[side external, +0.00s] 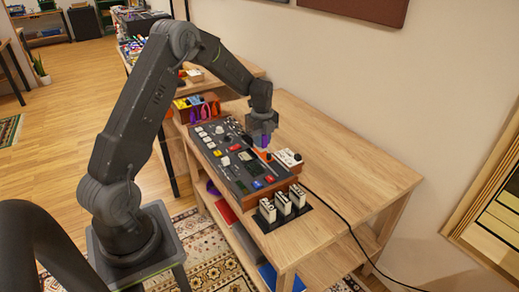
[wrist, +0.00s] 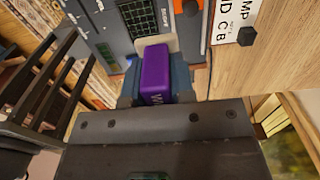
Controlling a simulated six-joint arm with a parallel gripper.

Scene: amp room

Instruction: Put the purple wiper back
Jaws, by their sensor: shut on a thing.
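The purple wiper (wrist: 154,72) is a small purple block in the wrist view, with part of a light letter on its near face. My gripper (wrist: 155,92) is shut on it, with a blue-grey finger on either side. In the side external view my gripper (side external: 262,130) is over the right part of a dark control panel in a wooden case, and a little of the purple wiper (side external: 265,141) shows below it. A pale piece lies just beyond the wiper in the wrist view. I cannot tell whether the wiper touches the panel.
The control panel (side external: 231,150) carries buttons and knobs on the wooden table (side external: 350,165). A white labelled plate (side external: 287,158) is at its right. Several white-topped blocks (side external: 283,204) stand at the front. Coloured items (side external: 204,107) stand behind. A black cable crosses the clear right side.

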